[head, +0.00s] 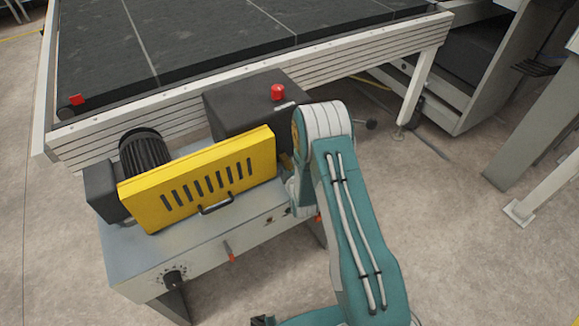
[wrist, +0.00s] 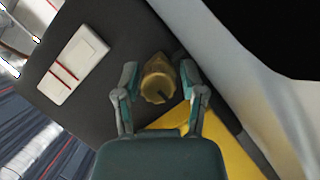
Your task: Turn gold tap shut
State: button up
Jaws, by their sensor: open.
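The gold tap (wrist: 158,80) shows in the wrist view as a small knobbed brass-coloured piece against a dark grey surface, with a dark slot or stem mark on it. My gripper (wrist: 158,73) is open. One finger is to the left of the tap and one to the right, with visible gaps on both sides. How far the tap lies in depth from the fingertips I cannot tell. In the head view my arm covers the area near the machine's right end, and I make out neither the tap nor the fingers there.
A yellow slotted guard (head: 205,180) sits on the grey machine cabinet (head: 180,245), beside a black motor (head: 145,152). A dark box (head: 235,105) with a red knob (head: 278,92) stands behind. A white box (wrist: 72,65) lies left of the tap. Floor at right is mostly free.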

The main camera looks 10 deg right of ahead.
grip_shut()
dwell(0.3)
jog(key=m+g+y, duration=0.1)
jog(key=m+y, duration=0.1)
jog(key=m, duration=0.1)
jog(key=shift+m, duration=0.3)
jog(key=m+g+y, duration=0.1)
jog(key=m+y, duration=0.1)
jog(key=m, duration=0.1)
jog(key=m+y, duration=0.1)
jog(key=m, duration=0.1)
jog(key=shift+m+g+y, duration=0.3)
jog(key=shift+g, duration=0.1)
jog(key=shift+m+y, duration=1)
jog(key=shift+m, duration=0.6)
